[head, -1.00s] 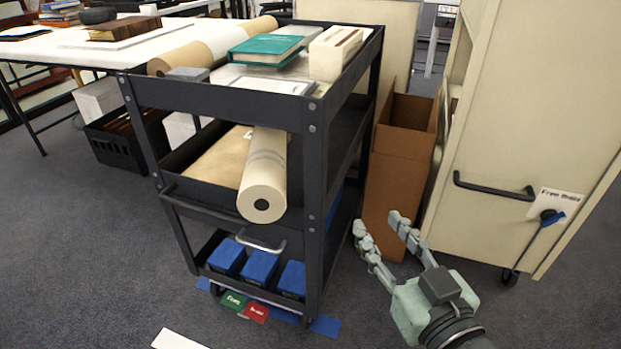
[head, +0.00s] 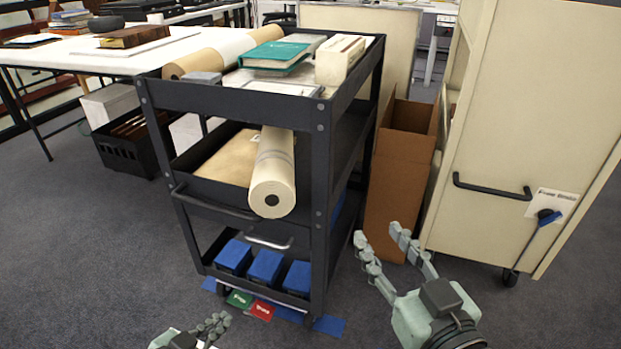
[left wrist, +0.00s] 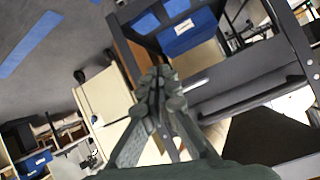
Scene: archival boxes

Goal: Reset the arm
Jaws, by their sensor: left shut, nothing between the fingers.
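My left gripper (head: 218,325) shows at the bottom of the head view, in front of the dark cart and apart from it. In the left wrist view its fingertips (left wrist: 157,82) meet, with nothing held between them. My right gripper (head: 380,236) is at the lower right of the head view. Its two fingers are spread, and no object shows between them. It stands in front of the tall brown cardboard box (head: 392,205), and I cannot tell the gap.
The dark cart (head: 228,101) holds a green book (head: 270,52), paper rolls and several blue boxes (head: 266,267). A beige cabinet (head: 520,120) with a black handle stands at right. A white table (head: 60,50) is at back left.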

